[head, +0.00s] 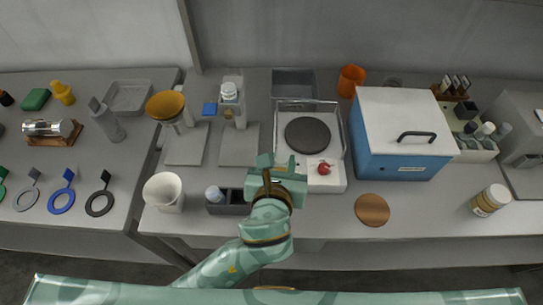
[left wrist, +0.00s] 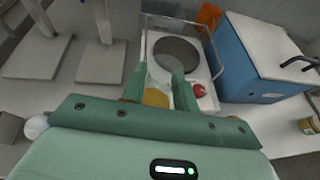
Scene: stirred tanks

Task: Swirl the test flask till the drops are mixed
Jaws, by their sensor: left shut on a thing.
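My left gripper (head: 268,165) is over the front of the bench, just in front of the hotplate stirrer (head: 307,134). In the left wrist view its two fingers (left wrist: 160,82) are closed on a clear vessel with amber liquid, which I take to be the test flask (left wrist: 157,97). Only part of the flask shows between the fingers. In the head view the gripper hides it. I cannot tell whether the liquid is evenly mixed, or whether the flask touches the bench. My right gripper is in neither view.
The hotplate has a red knob (head: 324,168) and a thin rail frame. A dark holder (head: 229,204) and a white cup (head: 164,192) stand left of the gripper. A blue box (head: 403,137) and a copper disc (head: 372,209) are at right. Clear bench lies beyond the disc.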

